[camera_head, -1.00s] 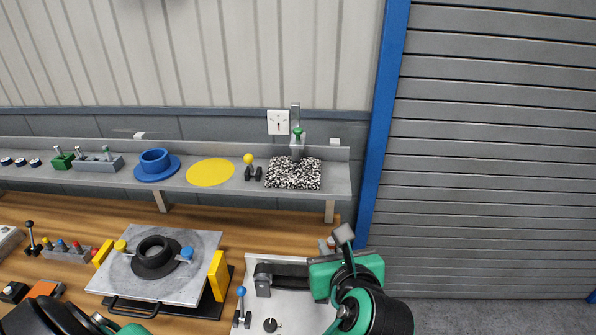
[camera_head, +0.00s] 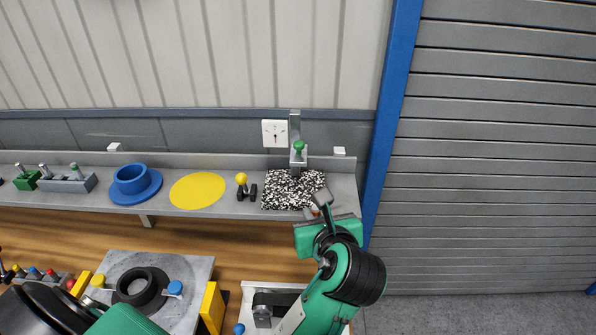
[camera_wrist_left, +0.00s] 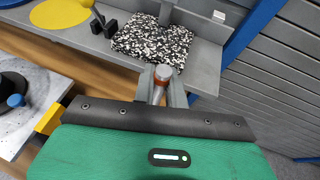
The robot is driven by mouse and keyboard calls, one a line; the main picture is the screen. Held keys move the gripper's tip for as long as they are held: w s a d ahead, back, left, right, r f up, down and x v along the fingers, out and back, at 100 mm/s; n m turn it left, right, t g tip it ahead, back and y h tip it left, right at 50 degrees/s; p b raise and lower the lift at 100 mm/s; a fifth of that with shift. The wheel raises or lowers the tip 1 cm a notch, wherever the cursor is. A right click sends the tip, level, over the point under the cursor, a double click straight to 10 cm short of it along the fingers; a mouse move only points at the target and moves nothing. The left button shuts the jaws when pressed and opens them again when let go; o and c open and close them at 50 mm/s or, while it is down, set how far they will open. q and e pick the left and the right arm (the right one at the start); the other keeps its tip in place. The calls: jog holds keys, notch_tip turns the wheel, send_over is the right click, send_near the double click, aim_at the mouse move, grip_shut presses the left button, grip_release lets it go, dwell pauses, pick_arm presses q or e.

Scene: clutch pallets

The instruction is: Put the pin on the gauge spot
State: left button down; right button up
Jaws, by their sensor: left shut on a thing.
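My left gripper (camera_head: 318,207) is shut on a grey pin (camera_wrist_left: 161,82) with an orange-brown band, which stands up between the fingers in the wrist view. The gripper is at the shelf's front right, just before the black-and-white speckled plate (camera_head: 285,187). The plate also shows beyond the fingers in the wrist view (camera_wrist_left: 150,38). A grey upright stand with a green knob (camera_head: 298,148) rises at its back edge. A yellow round spot (camera_head: 197,191) lies flat further left on the shelf. No label shows which place is the gauge spot. My right gripper is not in view.
A yellow-knobbed black piece (camera_head: 241,181) stands between spot and plate. A blue flanged ring (camera_head: 132,181) and a grey block with pegs (camera_head: 68,183) stand further left. The shelf (camera_head: 343,184) ends at a blue post (camera_head: 383,130). A clamped black ring (camera_head: 141,286) lies below.

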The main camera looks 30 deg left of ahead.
pick_arm(q)
jog(key=w+a+p, duration=0.1)
jog(key=w+a, duration=0.2)
jog(key=w, duration=0.1)
jog(key=w+a+p, duration=0.2)
jog(key=w+a, duration=0.1)
jog(key=a, duration=0.1)
jog(key=shift+w, duration=0.4)
jog(key=shift+w+a+r, duration=0.1)
jog(key=shift+w+r, duration=0.05)
jog(key=shift+w, duration=0.05)
jog(key=shift+w+a+r+p, duration=0.1)
jog(key=shift+w+a+p, duration=0.85)
jog(key=shift+w, duration=0.2)
jog(key=shift+w+a+f+p, duration=0.15)
jog(key=shift+a+f+p, duration=0.05)
jog(key=shift+f+p, duration=0.15)
jog(key=shift+s+d, duration=0.2)
jog(key=c, duration=1.4)
grip_release()
jog(key=shift+w+a+f, duration=0.1)
jog(key=shift+f, duration=0.1)
jog(key=shift+c, duration=0.2)
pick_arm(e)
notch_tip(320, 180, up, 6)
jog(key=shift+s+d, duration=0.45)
